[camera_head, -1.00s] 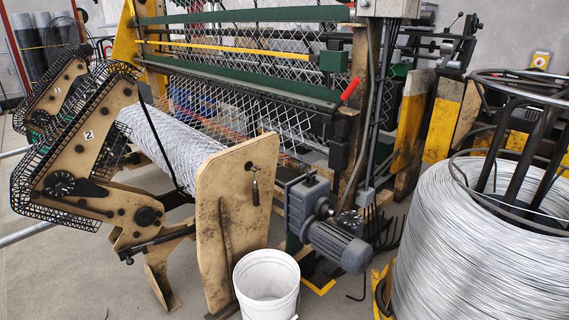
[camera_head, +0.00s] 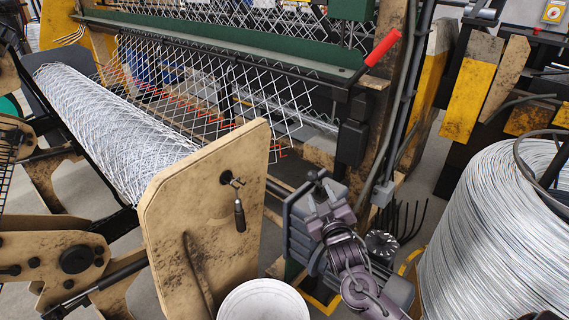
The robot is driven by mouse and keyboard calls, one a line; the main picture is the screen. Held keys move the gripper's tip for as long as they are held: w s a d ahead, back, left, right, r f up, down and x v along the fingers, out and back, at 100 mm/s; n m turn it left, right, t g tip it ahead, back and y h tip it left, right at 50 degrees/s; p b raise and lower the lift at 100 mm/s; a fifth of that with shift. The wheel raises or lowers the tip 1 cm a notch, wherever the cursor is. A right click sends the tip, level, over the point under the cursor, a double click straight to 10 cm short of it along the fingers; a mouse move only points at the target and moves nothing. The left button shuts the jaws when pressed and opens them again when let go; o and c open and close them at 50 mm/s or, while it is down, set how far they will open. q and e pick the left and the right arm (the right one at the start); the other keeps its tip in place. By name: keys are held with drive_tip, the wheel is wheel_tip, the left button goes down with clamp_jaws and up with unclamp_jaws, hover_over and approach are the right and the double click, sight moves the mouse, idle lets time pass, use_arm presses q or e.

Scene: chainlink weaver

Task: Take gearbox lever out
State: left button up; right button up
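The gearbox (camera_head: 300,222) is a dark grey ribbed block at lower centre, beside the tan side plate. A short black lever with a round knob (camera_head: 316,175) shows at its top. My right gripper (camera_head: 322,196), purple-grey, reaches up from the bottom in front of the gearbox. Its two fingers look apart and point up towards the lever, just below the knob. The arm and gripper hide much of the gearbox and motor. I cannot tell whether the fingers touch the lever. My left gripper is not in view.
The tan side plate (camera_head: 205,222) with a small hanging handle stands left of the gearbox. A white bucket (camera_head: 263,303) stands below. A large wire coil (camera_head: 490,235) is at right. A red-handled lever (camera_head: 382,48) sticks out above. A mesh roll (camera_head: 115,130) lies at left.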

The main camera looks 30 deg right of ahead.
sight(313, 175)
drive_tip(key=shift+w+r+t, duration=0.3)
drive_tip(key=shift+w+r, duration=0.4)
drive_tip(key=shift+x, duration=3.2)
drive_tip(key=shift+f, duration=0.1)
drive_tip(key=shift+c, duration=0.5)
drive_tip(key=shift+d, duration=0.1)
clamp_jaws()
